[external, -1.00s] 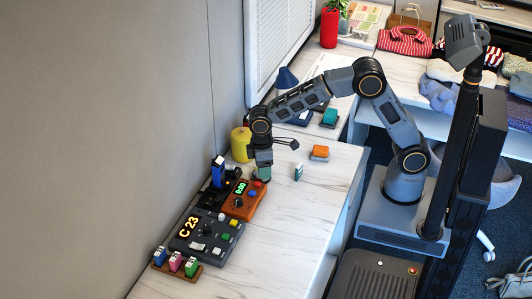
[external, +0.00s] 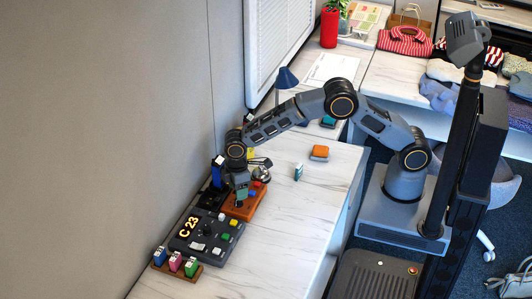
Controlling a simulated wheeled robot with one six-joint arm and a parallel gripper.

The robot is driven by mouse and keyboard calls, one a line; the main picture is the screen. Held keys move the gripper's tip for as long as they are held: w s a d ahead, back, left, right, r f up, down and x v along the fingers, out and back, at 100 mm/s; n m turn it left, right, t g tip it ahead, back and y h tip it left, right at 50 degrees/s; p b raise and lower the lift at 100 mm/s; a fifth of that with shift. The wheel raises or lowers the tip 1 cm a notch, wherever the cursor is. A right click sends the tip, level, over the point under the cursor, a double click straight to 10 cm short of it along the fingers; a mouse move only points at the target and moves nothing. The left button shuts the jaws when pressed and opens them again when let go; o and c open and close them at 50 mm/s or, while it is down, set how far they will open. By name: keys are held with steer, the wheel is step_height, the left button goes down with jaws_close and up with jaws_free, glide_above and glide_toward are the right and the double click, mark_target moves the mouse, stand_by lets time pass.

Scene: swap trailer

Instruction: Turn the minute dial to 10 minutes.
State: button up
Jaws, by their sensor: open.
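The orange-brown timer panel (external: 250,210) sits on the marble-look counter near the wall. My gripper (external: 240,204) points down over it, with the fingertips at or just above the place of the dark minute dial. The gripper is open. The dial and the green digital display are hidden behind my gripper and wrist, so I cannot tell the dial's setting or whether the fingers touch it. Red and blue buttons (external: 254,188) show at the panel's back right.
A dark grey panel (external: 208,236) reading "C 23" with several coloured buttons stands just in front. A wooden rack (external: 178,265) of small bottles is at the front left. An orange block (external: 320,152) and a small teal-and-white item (external: 298,172) stand to the right.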

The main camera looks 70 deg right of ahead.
steer(key=shift+f, duration=2.4)
steer(key=c, duration=0.9)
